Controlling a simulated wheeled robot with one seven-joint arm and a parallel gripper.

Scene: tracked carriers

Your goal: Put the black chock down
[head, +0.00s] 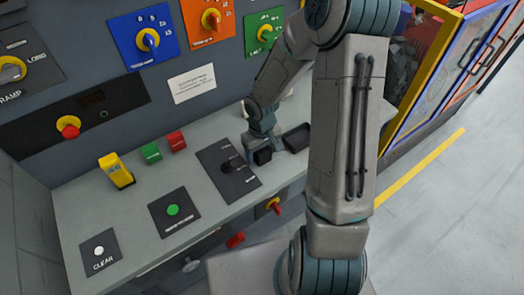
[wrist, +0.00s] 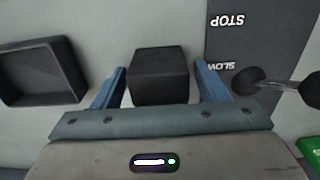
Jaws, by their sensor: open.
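The black chock (wrist: 160,75) is a dark block on the grey console top in the wrist view, and it shows in the head view (head: 262,156) just below my gripper (head: 261,143). In the wrist view my gripper (wrist: 159,78) is open, with one blue finger on each side of the chock. A gap shows between the chock and each finger. The chock appears to rest on the console; its underside is hidden.
A shallow black tray (wrist: 42,100) lies left of the chock in the wrist view. A dark SLOW/STOP panel (wrist: 232,45) with a black-knobbed lever (wrist: 249,81) is close on the right. Yellow (head: 117,171), green (head: 151,153) and red (head: 176,141) blocks stand on the console (head: 75,205).

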